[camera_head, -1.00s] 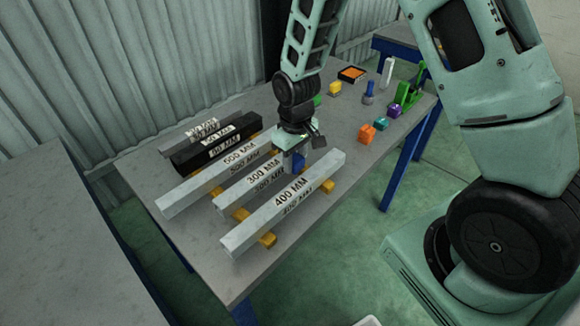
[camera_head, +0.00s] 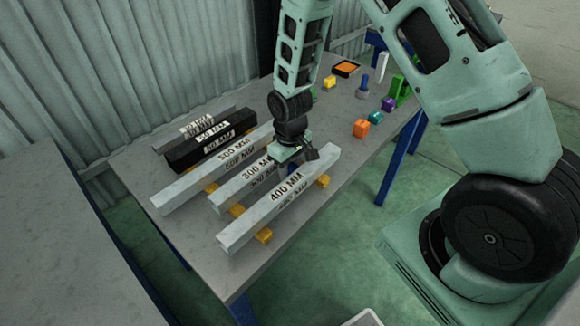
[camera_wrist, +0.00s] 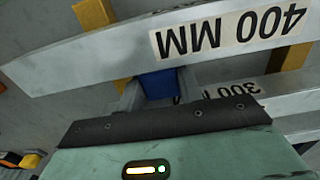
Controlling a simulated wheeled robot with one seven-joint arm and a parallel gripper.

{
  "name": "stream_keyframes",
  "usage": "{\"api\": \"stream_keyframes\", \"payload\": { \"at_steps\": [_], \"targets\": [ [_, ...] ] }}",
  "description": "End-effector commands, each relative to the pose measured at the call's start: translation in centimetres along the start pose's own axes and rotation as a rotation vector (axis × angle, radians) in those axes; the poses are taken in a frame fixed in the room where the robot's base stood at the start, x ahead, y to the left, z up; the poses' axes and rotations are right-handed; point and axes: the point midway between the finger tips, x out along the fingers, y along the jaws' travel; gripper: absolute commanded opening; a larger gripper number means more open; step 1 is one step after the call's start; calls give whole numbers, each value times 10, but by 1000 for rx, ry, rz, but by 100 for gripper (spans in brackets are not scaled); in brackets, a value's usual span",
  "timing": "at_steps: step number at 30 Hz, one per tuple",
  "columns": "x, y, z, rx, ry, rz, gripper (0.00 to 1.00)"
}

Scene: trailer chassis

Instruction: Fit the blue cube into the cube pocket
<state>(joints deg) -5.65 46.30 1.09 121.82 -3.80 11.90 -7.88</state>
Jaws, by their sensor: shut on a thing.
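The blue cube (camera_wrist: 160,86) is held between the two fingers of my gripper (camera_wrist: 159,92), which is shut on it. In the wrist view the cube sits beside the beam marked 400 MM (camera_wrist: 120,55), with part of the beam marked 300 MM (camera_wrist: 275,88) to the right. I cannot tell whether the cube touches either beam. I cannot make out the cube pocket for sure in either view.
Three pale beams, the nearest marked 400 MM (camera_head: 275,207), lie on yellow supports (camera_head: 264,236) on the grey table (camera_head: 200,262). A black beam (camera_head: 212,146) lies behind. An orange block (camera_head: 361,128), a teal block (camera_head: 375,117) and a black-rimmed orange tray (camera_head: 346,68) stand farther right.

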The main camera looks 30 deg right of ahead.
Motion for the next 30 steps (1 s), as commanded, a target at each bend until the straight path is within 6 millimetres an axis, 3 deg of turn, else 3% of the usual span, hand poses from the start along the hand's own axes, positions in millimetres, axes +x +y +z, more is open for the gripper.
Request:
{"api": "stream_keyframes", "payload": {
  "at_steps": [3, 4, 6, 19, 26, 30],
  "targets": [
    [1, 0, 0, 0, 0, 0, 13],
    [1, 0, 0, 0, 0, 0, 41],
    [1, 0, 0, 0, 0, 0, 58],
    [-4, 3, -1, 3, 3, 4, 58],
    [-32, 3, -2, 4, 8, 4, 58],
    [-61, 2, -2, 3, 8, 3, 58]
  ]
}}
